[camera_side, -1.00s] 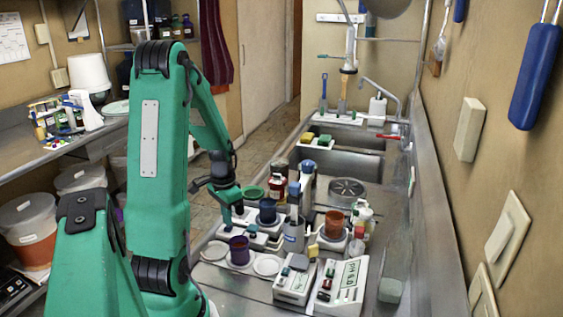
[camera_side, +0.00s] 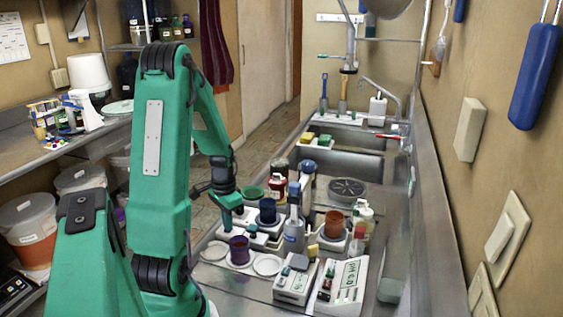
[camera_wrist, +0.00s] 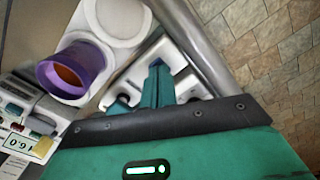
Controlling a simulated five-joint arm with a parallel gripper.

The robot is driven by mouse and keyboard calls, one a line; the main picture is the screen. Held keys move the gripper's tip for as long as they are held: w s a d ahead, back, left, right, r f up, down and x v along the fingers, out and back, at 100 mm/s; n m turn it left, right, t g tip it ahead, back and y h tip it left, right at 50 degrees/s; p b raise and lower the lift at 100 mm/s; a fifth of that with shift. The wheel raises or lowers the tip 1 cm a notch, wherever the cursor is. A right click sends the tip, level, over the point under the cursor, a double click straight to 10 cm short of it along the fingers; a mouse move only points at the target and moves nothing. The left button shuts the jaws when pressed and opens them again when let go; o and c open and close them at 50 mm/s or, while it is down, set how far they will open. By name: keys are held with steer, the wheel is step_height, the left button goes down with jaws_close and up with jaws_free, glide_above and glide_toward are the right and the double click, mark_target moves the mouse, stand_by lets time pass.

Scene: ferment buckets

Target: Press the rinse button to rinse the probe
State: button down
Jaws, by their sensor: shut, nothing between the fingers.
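My gripper (camera_side: 228,217) is shut and empty, pointing down over a white unit (camera_side: 262,240) on the left part of the counter. In the wrist view its teal fingers (camera_wrist: 157,70) are together above the same white unit (camera_wrist: 130,78); whether they touch it is hidden. A small blue part (camera_side: 252,228) stands on the unit just right of the fingers. I cannot tell which part is the rinse button. A grey-and-blue upright device (camera_side: 294,228), possibly the probe holder, stands right of the unit. The white meter (camera_side: 342,285) with a display stands at the front right.
A purple cup (camera_side: 239,250) stands on a white round pad close in front of my gripper, also seen in the wrist view (camera_wrist: 75,72). A blue cup (camera_side: 267,211) and a brown cup (camera_side: 333,225) stand nearby. The sink (camera_side: 340,160) lies behind.

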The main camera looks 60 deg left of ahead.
steer(key=shift+r, duration=3)
stand_by(0.9)
